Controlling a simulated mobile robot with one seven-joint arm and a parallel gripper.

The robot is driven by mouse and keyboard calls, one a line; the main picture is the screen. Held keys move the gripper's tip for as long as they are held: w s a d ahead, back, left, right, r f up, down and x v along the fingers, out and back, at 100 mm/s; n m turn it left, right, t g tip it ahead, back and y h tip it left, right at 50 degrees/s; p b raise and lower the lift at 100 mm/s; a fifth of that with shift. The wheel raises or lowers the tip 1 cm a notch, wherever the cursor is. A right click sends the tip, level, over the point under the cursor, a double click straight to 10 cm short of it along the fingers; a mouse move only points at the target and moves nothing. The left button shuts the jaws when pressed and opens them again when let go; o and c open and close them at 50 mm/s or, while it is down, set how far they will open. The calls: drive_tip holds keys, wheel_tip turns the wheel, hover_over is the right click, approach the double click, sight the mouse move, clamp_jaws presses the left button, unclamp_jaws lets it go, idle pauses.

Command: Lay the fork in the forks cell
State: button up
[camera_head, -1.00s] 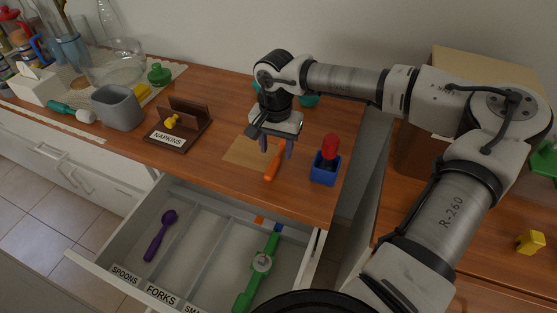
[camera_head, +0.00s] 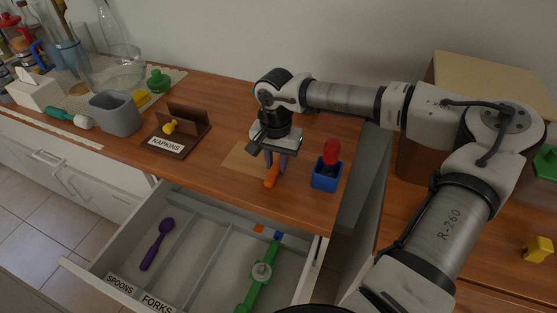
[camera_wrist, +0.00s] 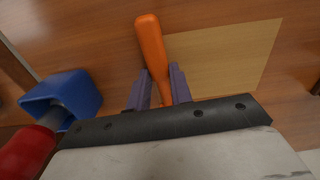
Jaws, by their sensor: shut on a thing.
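My gripper (camera_head: 276,164) is shut on an orange-handled utensil, taken to be the fork (camera_head: 271,178), at the counter's front edge area. In the wrist view the orange handle (camera_wrist: 151,42) sticks out between the two purple fingers; its other end is hidden by the gripper. I cannot tell whether it is lifted off the counter. The open drawer (camera_head: 100,266) lies below and in front. Its forks cell (camera_head: 196,274), behind the FORKS label (camera_head: 157,304), shows empty. A purple spoon (camera_head: 157,243) lies in the spoons cell to the left.
A green utensil (camera_head: 261,272) lies in the drawer's right cell. A blue cup (camera_head: 325,176) with a red-topped thing (camera_head: 332,152) stands right of my gripper. The napkin holder (camera_head: 178,138) and grey bin (camera_head: 116,113) stand to the left. A tan mat (camera_head: 241,158) lies beside the gripper.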

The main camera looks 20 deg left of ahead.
clamp_jaws()
drive_tip(key=shift+r+p, duration=1.45)
drive_tip(key=shift+r, duration=1.1)
drive_tip(key=shift+f, duration=0.1)
